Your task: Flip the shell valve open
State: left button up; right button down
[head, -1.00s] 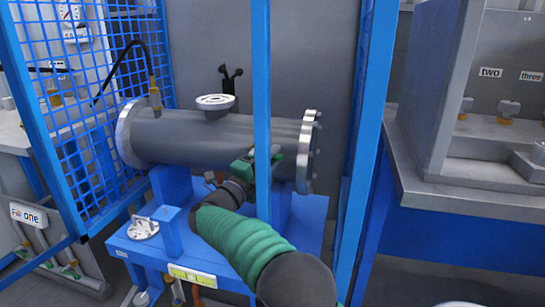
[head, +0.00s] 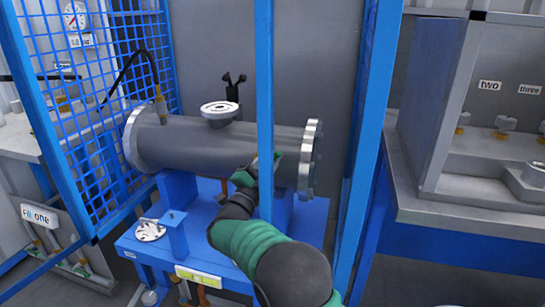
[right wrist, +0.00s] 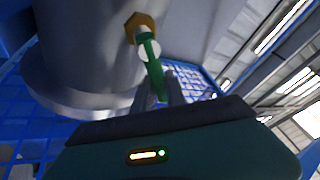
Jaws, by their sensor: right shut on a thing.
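The shell (head: 200,143) is a grey horizontal cylinder with bright metal flanges at both ends, on a blue stand. In the right wrist view the valve (right wrist: 151,62) has a green lever and a brass hex fitting beside the shell's curved wall. My right gripper (right wrist: 160,84) is shut on the green lever, with one finger on each side of it. In the head view my right gripper (head: 248,175) is at the shell's front, near the right flange. A blue upright post partly hides it, and I cannot make out the valve's lever there. My left gripper is not in view.
The blue post (head: 264,100) stands in front of the shell, close to my right arm. Blue mesh (head: 95,60) closes the left side. A grey bench (head: 440,205) is on the right. A white round handwheel (head: 150,231) lies at the stand's front left.

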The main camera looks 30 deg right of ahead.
jog(key=shift+f, duration=0.15)
jog(key=c, duration=1.4)
grip_release()
jog(key=shift+w, duration=0.1)
jog(key=shift+o, duration=0.2)
jog(key=shift+a, duration=0.1)
